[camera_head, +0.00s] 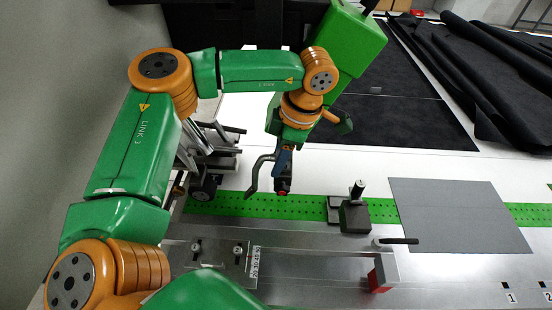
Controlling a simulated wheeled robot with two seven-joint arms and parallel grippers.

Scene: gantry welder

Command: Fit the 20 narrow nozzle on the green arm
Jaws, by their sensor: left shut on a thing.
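My left arm comes in from the left, and its gripper (283,176) points down over the green perforated strip. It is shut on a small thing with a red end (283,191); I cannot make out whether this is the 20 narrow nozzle. A bent grey tube (254,176) hangs just left of the gripper; I cannot tell what it is fixed to. A large green body (346,48) stands behind my wrist and may be part of the green arm, partly hidden by my wrist. A plate marked 20, 30, 40, 50 (256,262) lies at the lower left. My right gripper is not in view.
A dark clamp block with an upright post (356,211) stands on the green strip (305,206), right of my gripper. A grey sheet (458,215) lies farther right. Black cloth (410,90) covers the back.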

